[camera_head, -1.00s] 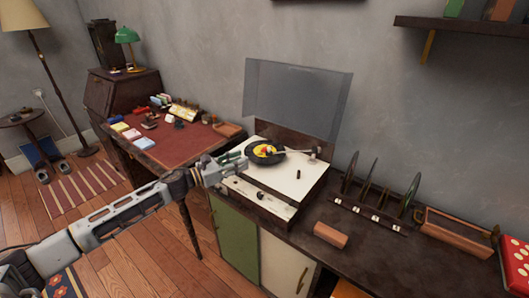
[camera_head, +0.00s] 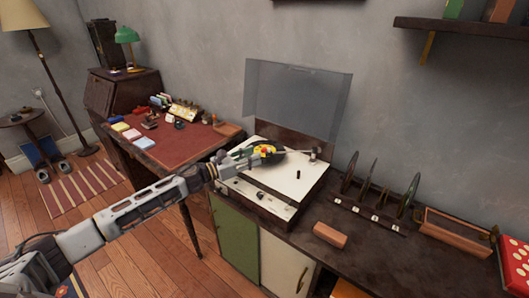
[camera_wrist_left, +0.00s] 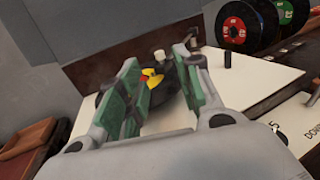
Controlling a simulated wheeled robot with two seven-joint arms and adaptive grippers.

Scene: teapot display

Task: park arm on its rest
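The record player (camera_head: 285,190) has a white deck and a raised, see-through grey lid (camera_head: 295,100). A black record with a yellow and red label (camera_head: 266,149) lies on it, and the label also shows in the wrist view (camera_wrist_left: 152,76). The tonearm (camera_head: 298,152) runs left from its post (camera_head: 314,153) towards the record; its tip and its rest are not clear. My left gripper (camera_head: 252,153) is over the record's left side. In the wrist view its green-padded fingers (camera_wrist_left: 155,95) are apart, with the label seen between them. My right gripper is out of view.
A record rack (camera_head: 368,214) with several upright discs stands right of the player. A brown block (camera_head: 330,235) lies in front, and a wooden tray (camera_head: 458,232) is further right. A red-topped desk (camera_head: 180,142) with small items stands to the left.

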